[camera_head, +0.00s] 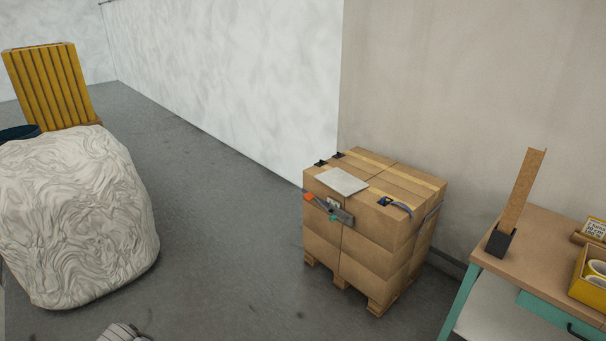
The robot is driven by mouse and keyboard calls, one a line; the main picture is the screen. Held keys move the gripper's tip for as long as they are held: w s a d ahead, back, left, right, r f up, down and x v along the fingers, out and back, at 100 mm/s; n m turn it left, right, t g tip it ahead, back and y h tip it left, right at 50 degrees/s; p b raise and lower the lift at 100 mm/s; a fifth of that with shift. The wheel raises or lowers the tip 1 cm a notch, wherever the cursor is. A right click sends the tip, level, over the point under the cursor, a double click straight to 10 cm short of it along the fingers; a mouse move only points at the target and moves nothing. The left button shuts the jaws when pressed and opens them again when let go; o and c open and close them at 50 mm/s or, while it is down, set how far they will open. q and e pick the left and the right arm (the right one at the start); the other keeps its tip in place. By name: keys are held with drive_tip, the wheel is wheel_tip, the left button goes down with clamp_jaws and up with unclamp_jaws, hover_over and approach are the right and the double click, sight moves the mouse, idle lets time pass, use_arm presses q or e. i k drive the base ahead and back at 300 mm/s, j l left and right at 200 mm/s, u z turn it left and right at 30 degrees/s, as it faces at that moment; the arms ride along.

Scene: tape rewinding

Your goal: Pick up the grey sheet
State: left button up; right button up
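The grey sheet (341,181) is a flat, light grey rectangle. It lies on top of a stack of cardboard boxes (372,245) on a wooden pallet, near the stack's front left edge. Nothing covers the sheet. Neither of my grippers shows clearly in the head view.
A teal-framed workbench (485,240) stands at the right with a yellow box (590,278) of rolls and an upright brown board (523,188). A large wrapped bundle (75,215) stands left, with a yellow ribbed stack (48,85) behind. Grey floor (225,240) between is clear.

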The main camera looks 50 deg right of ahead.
sight(347, 184)
drive_tip(key=z, duration=2.1)
drive_tip(key=i+j+z, duration=0.4)
drive_tip(key=j+z, duration=0.2)
drive_tip(key=i+j+z, duration=0.1)
drive_tip(key=j, duration=0.3)
drive_tip(key=i+j, duration=0.2)
drive_tip(key=j, duration=0.15)
drive_tip(key=i+j+z, duration=0.15)
drive_tip(key=j, duration=0.25)
drive_tip(key=i+j+z, duration=0.1)
drive_tip(key=j, duration=0.3)
drive_tip(key=i+j, duration=0.2)
drive_tip(key=j, duration=0.25)
drive_tip(key=i+j, duration=0.1)
drive_tip(key=j, duration=0.3)
drive_tip(key=i+j, duration=0.15)
drive_tip(key=j, duration=0.25)
drive_tip(key=i+j, duration=0.1)
drive_tip(key=j, duration=0.3)
drive_tip(key=i+j+z, duration=0.1)
drive_tip(key=j, duration=0.3)
